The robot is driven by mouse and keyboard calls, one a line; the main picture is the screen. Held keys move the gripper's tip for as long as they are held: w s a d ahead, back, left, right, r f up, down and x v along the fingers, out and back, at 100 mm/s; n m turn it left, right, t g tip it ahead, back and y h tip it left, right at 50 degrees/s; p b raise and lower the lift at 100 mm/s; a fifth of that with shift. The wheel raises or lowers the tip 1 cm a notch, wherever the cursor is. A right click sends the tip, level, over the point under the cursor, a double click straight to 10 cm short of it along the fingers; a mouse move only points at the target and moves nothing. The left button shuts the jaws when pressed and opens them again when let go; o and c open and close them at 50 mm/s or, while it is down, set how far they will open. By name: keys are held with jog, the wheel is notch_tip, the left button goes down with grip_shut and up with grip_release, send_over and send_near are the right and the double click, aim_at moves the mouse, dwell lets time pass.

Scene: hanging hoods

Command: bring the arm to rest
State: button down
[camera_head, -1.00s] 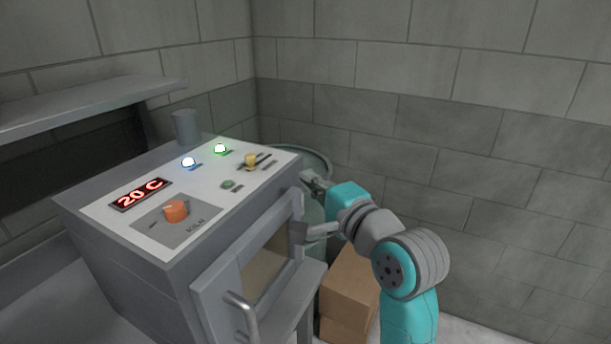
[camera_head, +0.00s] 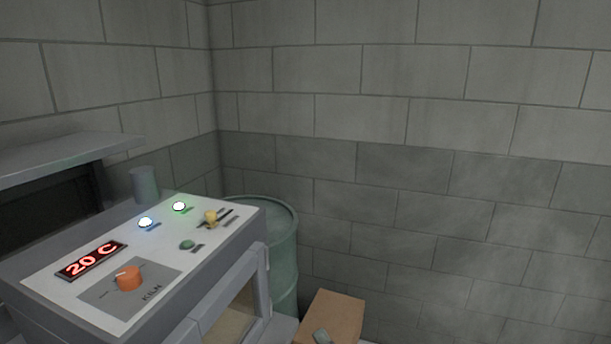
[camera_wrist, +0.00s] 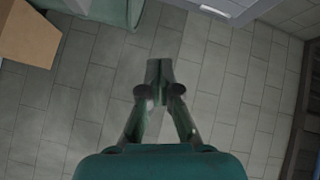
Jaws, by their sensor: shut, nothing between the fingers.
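My gripper (camera_wrist: 160,70) is shut and empty in the wrist view, with its fingertips together over bare floor tiles. Nothing is touching the fingers there. In the head view most of my arm is out of the picture. Only a small grey-green piece (camera_head: 322,337) shows at the bottom edge in front of the cardboard box, and I cannot tell for certain which part it is.
The kiln (camera_head: 150,262), its display reading 20 C, stands at the left. Behind it are a green drum (camera_head: 284,262) and a grey cup (camera_head: 144,185). A cardboard box (camera_head: 335,312) is right of the kiln; it also shows in the wrist view (camera_wrist: 25,38). Floor below the gripper is clear.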

jog(key=s+d+f+n+h, duration=0.2)
jog(key=s+d+f, duration=0.3)
jog(key=s+f, duration=0.3)
jog(key=s+d+f+n+h, duration=0.1)
jog(key=s+d+f+h, duration=0.2)
jog(key=s+d+f, duration=0.5)
jog(key=s+d+r+n+h, duration=0.2)
jog(key=s+n, duration=0.4)
jog(key=s, duration=2)
jog(key=shift+n+g, duration=0.3)
jog(key=shift+g, duration=0.1)
jog(key=shift+s, duration=0.1)
